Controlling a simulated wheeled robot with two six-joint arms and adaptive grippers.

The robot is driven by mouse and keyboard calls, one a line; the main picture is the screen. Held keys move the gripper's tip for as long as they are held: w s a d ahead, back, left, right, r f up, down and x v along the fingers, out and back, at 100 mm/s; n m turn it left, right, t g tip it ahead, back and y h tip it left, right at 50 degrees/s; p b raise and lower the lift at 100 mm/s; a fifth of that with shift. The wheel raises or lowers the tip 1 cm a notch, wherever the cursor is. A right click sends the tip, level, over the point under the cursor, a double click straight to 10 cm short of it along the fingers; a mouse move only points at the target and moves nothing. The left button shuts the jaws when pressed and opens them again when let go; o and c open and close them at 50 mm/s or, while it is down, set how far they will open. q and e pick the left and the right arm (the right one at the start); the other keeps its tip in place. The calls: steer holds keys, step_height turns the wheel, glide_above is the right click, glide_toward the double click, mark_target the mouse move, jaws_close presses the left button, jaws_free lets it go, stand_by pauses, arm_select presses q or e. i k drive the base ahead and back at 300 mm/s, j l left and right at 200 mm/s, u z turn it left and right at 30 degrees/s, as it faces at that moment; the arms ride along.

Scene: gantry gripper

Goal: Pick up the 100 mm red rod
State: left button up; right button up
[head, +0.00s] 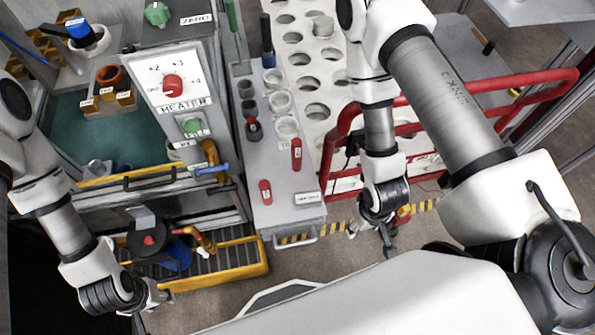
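Two red rods stand on the grey bench top in the middle: a longer-looking one (297,155) at the right and a shorter-looking one (265,192) nearer the front. Each has a small pale label, too small to read, so I cannot tell which is 100 mm. My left gripper (150,303) is at the lower left, in front of the yellow-edged tray, with its fingers apart and nothing seen between them. My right gripper (372,238) hangs to the right of the bench, clear of both rods; its fingers look apart and empty.
A panel marked HEATER (172,87) with a red knob stands left of the rods. A perforated white rack (316,84) lies behind them, with blue and green handled tools beside it. A red tubular rail (480,88) stands at the right. A yellow-edged tray (225,277) is low at the front left.

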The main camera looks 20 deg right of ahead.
mark_target(264, 185)
steer(key=i+z, duration=0.1)
steer(key=z, duration=0.15)
steer(key=k+l, duration=0.35)
steer(key=l, duration=0.15)
steer(key=k+l, duration=0.35)
steer(key=l, duration=0.15)
steer(key=l+u, duration=0.05)
